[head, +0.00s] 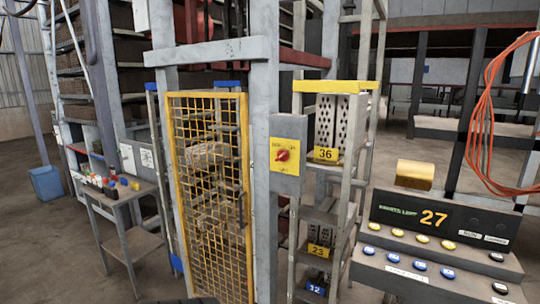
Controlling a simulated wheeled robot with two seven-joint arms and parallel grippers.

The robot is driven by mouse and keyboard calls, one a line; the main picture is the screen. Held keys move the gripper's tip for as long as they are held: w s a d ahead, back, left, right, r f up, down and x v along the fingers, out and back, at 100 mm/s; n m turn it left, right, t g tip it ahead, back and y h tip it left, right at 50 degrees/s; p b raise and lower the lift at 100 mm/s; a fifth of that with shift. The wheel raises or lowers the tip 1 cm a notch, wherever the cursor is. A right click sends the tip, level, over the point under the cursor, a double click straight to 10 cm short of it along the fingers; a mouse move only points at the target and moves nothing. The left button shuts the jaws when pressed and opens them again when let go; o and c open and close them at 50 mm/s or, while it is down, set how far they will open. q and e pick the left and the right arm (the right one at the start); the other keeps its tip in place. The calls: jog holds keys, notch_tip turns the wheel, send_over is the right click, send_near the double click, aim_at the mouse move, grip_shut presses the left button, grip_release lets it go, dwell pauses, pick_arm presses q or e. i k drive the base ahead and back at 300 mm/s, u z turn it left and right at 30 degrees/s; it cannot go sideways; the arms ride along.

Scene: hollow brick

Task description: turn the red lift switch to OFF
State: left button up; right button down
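The red lift switch (282,155) is a red rotary knob on a yellow plate, set on a grey box (289,182) fixed to a grey steel post in the middle of the head view. The knob looks tilted, but the lettering on the plate is too small to read, so I cannot tell its position. Neither of my grippers is clearly in view. A small dark shape at the bottom edge, left of centre, is too cut off to identify.
A yellow mesh gate (212,200) stands left of the switch. A rack with a yellow top (337,86) and number tags stands right of it. A control console (440,240) showing 27 is at the right. A small table (120,192) with coloured items stands left.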

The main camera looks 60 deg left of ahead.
aim_at(282, 155)
jog(key=u, duration=0.9)
jog(key=i, duration=0.85)
jog(key=u, duration=0.95)
